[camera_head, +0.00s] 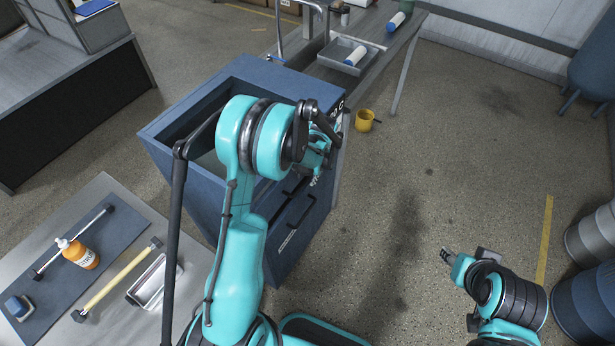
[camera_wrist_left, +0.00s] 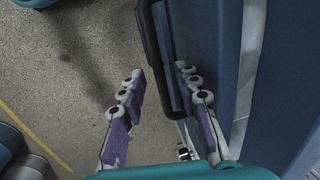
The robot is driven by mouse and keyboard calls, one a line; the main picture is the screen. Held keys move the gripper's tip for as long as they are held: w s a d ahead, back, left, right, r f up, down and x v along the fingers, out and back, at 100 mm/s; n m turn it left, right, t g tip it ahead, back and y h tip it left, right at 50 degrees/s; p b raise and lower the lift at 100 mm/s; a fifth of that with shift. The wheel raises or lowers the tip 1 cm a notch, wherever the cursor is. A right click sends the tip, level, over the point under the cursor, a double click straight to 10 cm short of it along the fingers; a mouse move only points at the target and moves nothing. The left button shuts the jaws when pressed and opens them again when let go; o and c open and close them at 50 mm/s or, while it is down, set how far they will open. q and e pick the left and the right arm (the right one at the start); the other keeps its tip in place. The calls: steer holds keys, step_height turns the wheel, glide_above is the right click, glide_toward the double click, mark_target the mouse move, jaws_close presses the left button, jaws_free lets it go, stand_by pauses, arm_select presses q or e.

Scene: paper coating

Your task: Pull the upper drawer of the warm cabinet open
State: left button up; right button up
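The blue cabinet (camera_head: 190,195) stands in the middle of the head view, with a hollow open top. Black bar handles show on its front; the upper one (camera_head: 295,188) is partly covered by my arm. My left gripper (camera_head: 318,168) is at the cabinet's front near the upper handle. In the left wrist view its purple fingers (camera_wrist_left: 160,72) are spread apart. The black handle (camera_wrist_left: 156,50) lies between them, close to the right finger; contact is unclear. The drawer front (camera_wrist_left: 208,60) is at the right and looks shut. My right gripper (camera_head: 449,257) is away from the cabinet, at lower right, its fingers too small to judge.
A steel table (camera_head: 110,195) at left holds an orange bottle (camera_head: 78,253), a roller and a tray. A bench behind holds a metal tray (camera_head: 338,60). Barrels (camera_head: 588,300) stand far right. The floor before the drawers is open.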

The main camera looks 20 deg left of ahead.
arm_select(q)
steer(key=shift+f, duration=0.2)
jaws_close()
steer(key=shift+d, duration=0.1)
steer(key=s+d+b, duration=0.1)
steer(key=s+d, duration=0.1)
steer(key=d, duration=1.4)
steer(key=s+d+b, duration=0.2)
steer(key=d, duration=1.4)
steer(key=shift+s+b, duration=0.25)
steer(key=shift+b, duration=0.05)
jaws_free()
